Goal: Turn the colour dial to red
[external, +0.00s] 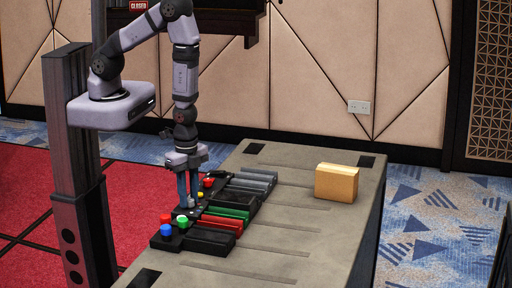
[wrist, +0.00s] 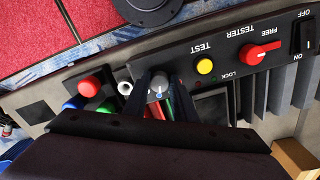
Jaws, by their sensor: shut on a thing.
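The colour dial (wrist: 158,84) is a small grey knob on a black panel (wrist: 222,62) in the wrist view. My gripper (wrist: 159,92) has one dark finger on each side of the knob and is shut on it. In the external view my gripper (external: 190,196) points straight down onto the black panel on the table. The fingers hide most of the dial there. I cannot tell which colour the dial points to.
Beside the dial are a yellow TEST button (wrist: 205,66), a red tester knob (wrist: 259,53) and a black on/off switch (wrist: 307,35). Red (external: 166,217), green (external: 182,219) and blue (external: 167,229) buttons stand nearby. A cardboard-coloured box (external: 336,184) sits far right; the table around it is clear.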

